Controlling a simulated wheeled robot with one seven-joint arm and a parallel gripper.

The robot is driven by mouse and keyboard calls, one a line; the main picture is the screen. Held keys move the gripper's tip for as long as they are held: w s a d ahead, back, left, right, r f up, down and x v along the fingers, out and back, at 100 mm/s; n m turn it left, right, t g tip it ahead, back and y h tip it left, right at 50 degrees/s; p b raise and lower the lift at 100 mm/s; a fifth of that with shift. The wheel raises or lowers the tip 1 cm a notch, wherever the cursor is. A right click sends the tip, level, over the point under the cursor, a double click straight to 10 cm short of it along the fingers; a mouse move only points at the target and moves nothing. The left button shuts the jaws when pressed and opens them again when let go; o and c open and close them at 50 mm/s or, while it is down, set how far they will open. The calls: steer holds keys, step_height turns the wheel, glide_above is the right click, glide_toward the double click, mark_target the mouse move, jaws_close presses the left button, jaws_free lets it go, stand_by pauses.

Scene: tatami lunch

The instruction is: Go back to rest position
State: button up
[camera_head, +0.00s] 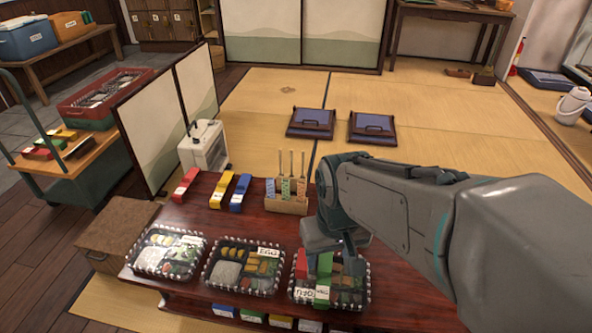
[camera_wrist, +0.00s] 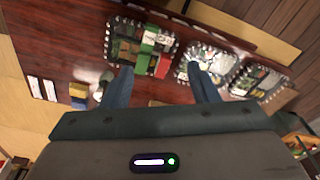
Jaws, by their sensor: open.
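My gripper (camera_head: 336,258) hangs over the right-hand lunch box (camera_head: 352,298) on the dark red table (camera_head: 190,213). In the wrist view my gripper (camera_wrist: 161,78) has its two fingers wide apart with nothing held between them. The same box shows in the wrist view (camera_wrist: 118,52) beyond the fingertips, with red and green pieces lying in it, some with white labels. My gripper and arm hide part of this box in the head view. Whether a finger touches any piece cannot be told.
Two more filled lunch boxes, a middle one (camera_head: 243,267) and a left one (camera_head: 169,255), stand alongside. Behind are a wooden holder (camera_head: 287,204) with several upright sticks, red (camera_head: 184,186), yellow (camera_head: 221,190) and blue (camera_head: 240,193) packs, and a white appliance (camera_head: 204,147). Tatami beyond is mostly clear.

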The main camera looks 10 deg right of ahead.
step_height(320, 180, up, 29)
steer(key=t+p, duration=0.1)
steer(key=p, duration=2.4)
steer(key=shift+t+p, duration=0.3)
